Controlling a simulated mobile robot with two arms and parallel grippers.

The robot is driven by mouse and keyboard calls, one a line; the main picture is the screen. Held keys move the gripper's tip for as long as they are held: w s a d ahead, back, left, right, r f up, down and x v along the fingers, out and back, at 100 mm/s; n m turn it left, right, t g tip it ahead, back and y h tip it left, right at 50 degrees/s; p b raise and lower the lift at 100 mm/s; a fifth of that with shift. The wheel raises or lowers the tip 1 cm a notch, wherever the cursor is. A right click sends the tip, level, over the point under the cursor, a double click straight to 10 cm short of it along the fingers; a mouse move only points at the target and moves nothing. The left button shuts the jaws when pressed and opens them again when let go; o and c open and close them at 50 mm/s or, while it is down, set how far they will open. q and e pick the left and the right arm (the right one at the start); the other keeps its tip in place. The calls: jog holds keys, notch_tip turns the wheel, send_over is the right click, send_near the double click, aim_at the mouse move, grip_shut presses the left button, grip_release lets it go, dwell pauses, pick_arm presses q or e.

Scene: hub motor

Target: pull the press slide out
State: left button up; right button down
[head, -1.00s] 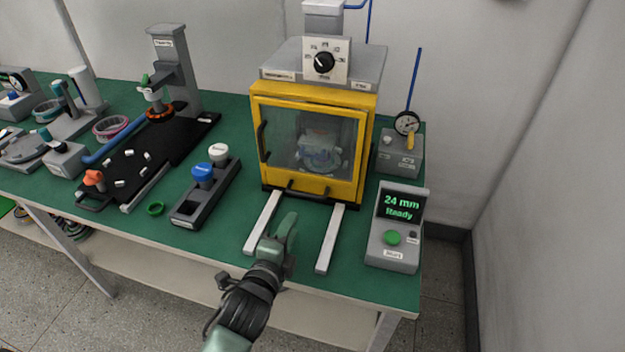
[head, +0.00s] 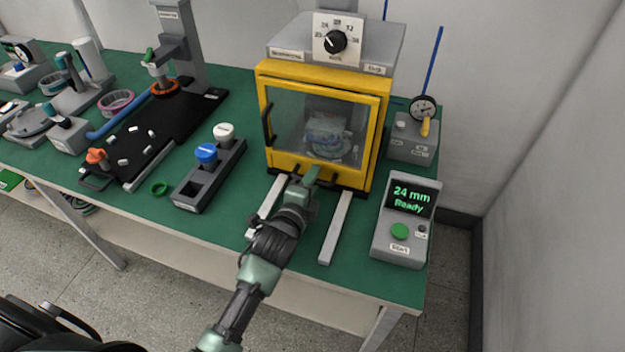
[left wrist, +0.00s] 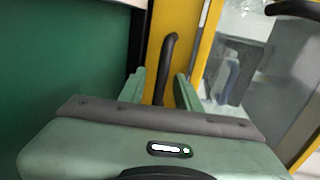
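The press (head: 318,125) is a yellow-framed box with a clear window and a grey top, at the middle right of the bench. A dark slide handle (left wrist: 168,55) runs along its lower yellow front; in the head view my left gripper mostly covers it. Two pale rails (head: 336,228) reach from the press toward the bench's front edge. My left gripper (head: 308,177) is at the lower front of the press. In the left wrist view its fingers (left wrist: 162,88) are apart, one on each side of the slide handle, with gaps visible. My right gripper is out of view.
A control box (head: 407,222) reading "24 mm Ready" stands right of the rails. A gauge block (head: 411,140) is behind it. A dark holder (head: 208,180) with blue and white knobs stands left of the press. A door handle (head: 267,125) sticks out at the window's left.

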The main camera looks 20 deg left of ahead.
pick_arm(q)
grip_shut()
dwell(1.4)
